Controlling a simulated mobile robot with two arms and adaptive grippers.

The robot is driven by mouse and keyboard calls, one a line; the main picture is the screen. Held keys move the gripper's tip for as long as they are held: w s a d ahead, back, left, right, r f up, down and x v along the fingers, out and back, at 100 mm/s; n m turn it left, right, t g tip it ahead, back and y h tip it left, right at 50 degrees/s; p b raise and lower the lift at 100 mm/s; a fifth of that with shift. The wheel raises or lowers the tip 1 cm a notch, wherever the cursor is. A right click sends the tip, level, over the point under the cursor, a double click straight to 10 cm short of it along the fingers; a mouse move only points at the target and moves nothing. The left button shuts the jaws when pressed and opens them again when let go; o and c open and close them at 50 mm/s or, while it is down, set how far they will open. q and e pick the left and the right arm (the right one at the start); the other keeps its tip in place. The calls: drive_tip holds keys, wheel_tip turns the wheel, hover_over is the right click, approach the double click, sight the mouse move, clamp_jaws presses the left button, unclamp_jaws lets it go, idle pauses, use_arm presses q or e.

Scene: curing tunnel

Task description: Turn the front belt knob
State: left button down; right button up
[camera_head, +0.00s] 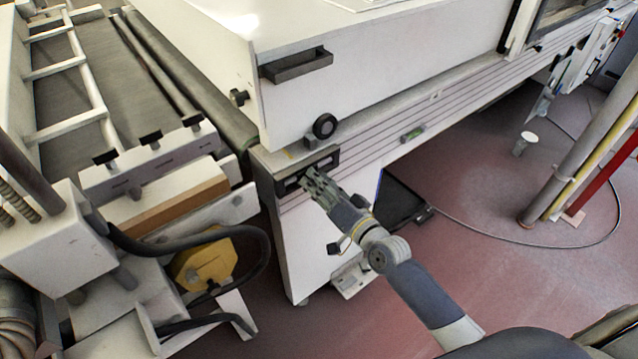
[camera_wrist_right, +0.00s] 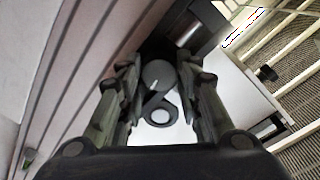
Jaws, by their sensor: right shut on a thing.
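The front belt knob (camera_wrist_right: 157,74) is a round dark grey knob with a small white mark, seen in the right wrist view between the two fingers of my right gripper (camera_wrist_right: 160,82). The fingers are closed in on it from both sides. In the head view my right gripper (camera_head: 317,184) reaches the black-framed recessed panel (camera_head: 284,187) at the front corner of the white machine. There the gripper covers the knob. My left gripper is not in view.
A black round wheel (camera_head: 325,126) and a dark handle (camera_head: 297,66) sit on the machine above the panel. A small green part (camera_head: 413,134) is on the grooved side rail. A conveyor frame (camera_head: 70,128) stands at left.

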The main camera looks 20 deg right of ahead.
drive_tip(key=o, duration=1)
drive_tip(key=shift+o, duration=0.2)
drive_tip(key=shift+s, duration=0.1)
drive_tip(key=v, duration=1.1)
drive_tip(key=shift+s+d, duration=0.15)
drive_tip(key=shift+s, duration=0.2)
drive_tip(key=s+d+f+n+g+h, duration=0.1)
drive_tip(key=s+d+f+g, duration=0.2)
drive_tip(key=f, duration=0.9)
drive_tip(key=s+f+n+g+h, duration=0.15)
drive_tip(key=s+f, duration=0.25)
drive_tip(key=f, duration=0.7)
drive_tip(key=s+d+f+n+g+h, duration=0.1)
drive_tip(key=s+d+f+g+h, duration=0.2)
drive_tip(key=f, duration=0.9)
drive_tip(key=s+a+f+n+g, duration=0.1)
drive_tip(key=s+f+g, duration=0.1)
drive_tip(key=s+f, duration=0.3)
drive_tip(key=s+a+f+n+g, duration=0.1)
drive_tip(key=s+f, duration=0.5)
drive_tip(key=s, duration=0.8)
drive_tip(key=s+a+f+n+g, duration=0.1)
drive_tip(key=s+f+n+g, duration=0.2)
drive_tip(key=s, duration=0.7)
wheel_tip(320, 180, down, 3)
drive_tip(key=shift+a+f+g, duration=0.15)
drive_tip(key=shift+a+g, duration=0.1)
drive_tip(key=shift+g, duration=0.9)
